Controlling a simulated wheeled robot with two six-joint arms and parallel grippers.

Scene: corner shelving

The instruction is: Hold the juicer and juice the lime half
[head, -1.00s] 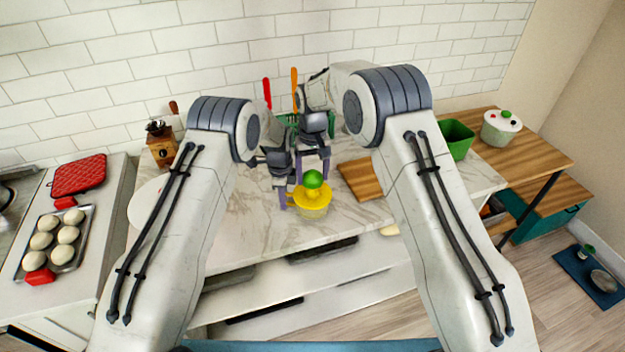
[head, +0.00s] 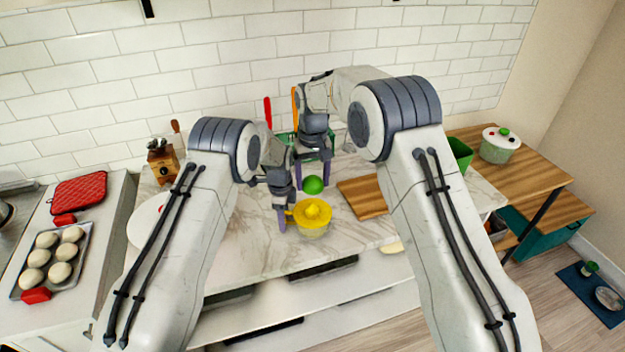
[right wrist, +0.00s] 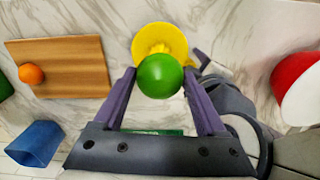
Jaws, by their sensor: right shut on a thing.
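The yellow juicer (head: 312,212) stands on the marble counter, with its ridged cone uncovered and a clear bowl below. My right gripper (head: 313,180) is shut on the green lime half (head: 313,185). It holds the lime apart from the cone, seen behind it in the head view. In the right wrist view the lime (right wrist: 160,76) is between the fingertips and partly covers the juicer (right wrist: 158,42). My left gripper (head: 283,220) is at the juicer's left side, by its handle. Its fingers overlap there, so its grip is unclear.
A wooden cutting board (head: 362,197) lies right of the juicer; an orange (right wrist: 31,74) is on it in the right wrist view. A green container (head: 459,154) stands farther right. The front counter strip is clear.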

